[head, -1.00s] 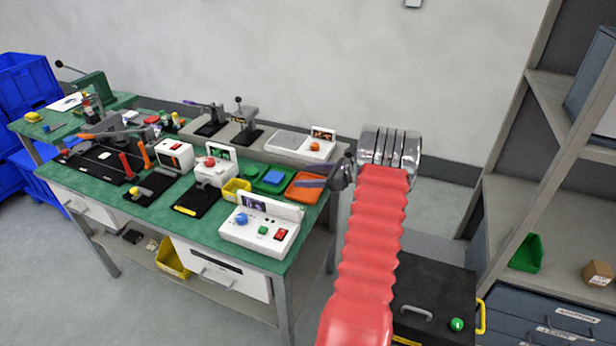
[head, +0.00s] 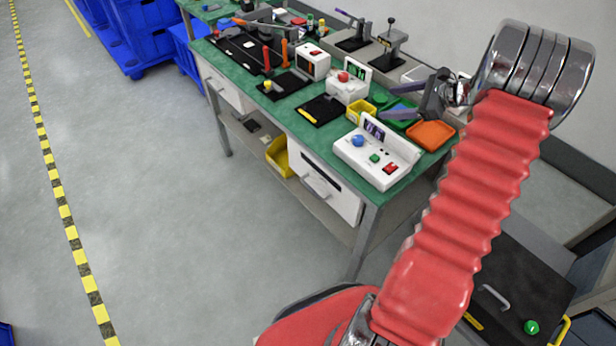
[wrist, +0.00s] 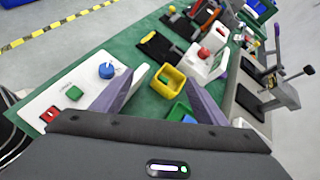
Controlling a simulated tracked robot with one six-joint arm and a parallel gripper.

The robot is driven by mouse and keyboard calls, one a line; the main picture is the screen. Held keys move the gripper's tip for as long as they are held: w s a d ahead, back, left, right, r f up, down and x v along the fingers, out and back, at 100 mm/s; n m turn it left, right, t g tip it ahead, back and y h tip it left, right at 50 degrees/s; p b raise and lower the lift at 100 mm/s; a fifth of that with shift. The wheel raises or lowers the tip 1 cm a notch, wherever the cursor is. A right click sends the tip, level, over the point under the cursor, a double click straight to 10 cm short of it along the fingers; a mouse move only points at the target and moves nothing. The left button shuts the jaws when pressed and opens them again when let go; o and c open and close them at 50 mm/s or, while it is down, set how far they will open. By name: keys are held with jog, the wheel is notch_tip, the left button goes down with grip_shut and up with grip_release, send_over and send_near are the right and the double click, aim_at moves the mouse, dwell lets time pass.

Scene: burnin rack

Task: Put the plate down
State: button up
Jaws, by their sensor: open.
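My gripper (head: 398,100) is open and empty above the right end of the green workbench, with its two grey-purple fingers apart. In the wrist view my gripper (wrist: 168,76) has the fingers on either side of a yellow bin (wrist: 167,80) lower down. A small blue piece (wrist: 188,119), possibly the plate, lies in a green tray (wrist: 179,111) beside the right finger, mostly hidden by it. In the head view the green tray (head: 400,116) is partly covered by my fingers. I cannot tell for certain which thing is the plate.
An orange tray (head: 430,135) lies at the bench's right end. A white control box (head: 376,156) with blue, green and red controls stands at the front edge. A white device with a red button (head: 347,84) and lever presses (head: 390,40) stand further back. The floor at left is clear.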

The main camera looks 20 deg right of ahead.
jog(key=s+a+r+n+g, duration=0.2)
jog(key=a+r+n, duration=0.15)
jog(key=a, duration=0.55)
jog(key=s+a+r+n+g+h, duration=0.1)
jog(key=s+a+r+n, duration=0.2)
jog(key=a, duration=0.5)
jog(key=s+a+r+n+g, duration=0.15)
jog(key=a+r+n, duration=0.3)
jog(key=a, duration=0.45)
jog(key=s+a+r+n+h, duration=0.1)
jog(key=s+a+n+h, duration=0.1)
jog(key=s+a+n, duration=0.4)
jog(key=s+a+n+h, duration=0.3)
jog(key=s+a+n, duration=0.3)
jog(key=s+n, duration=0.3)
jog(key=shift+s+a+r, duration=0.25)
jog(key=shift+s+r, duration=0.15)
jog(key=shift+s, duration=1.25)
jog(key=shift+t, duration=0.25)
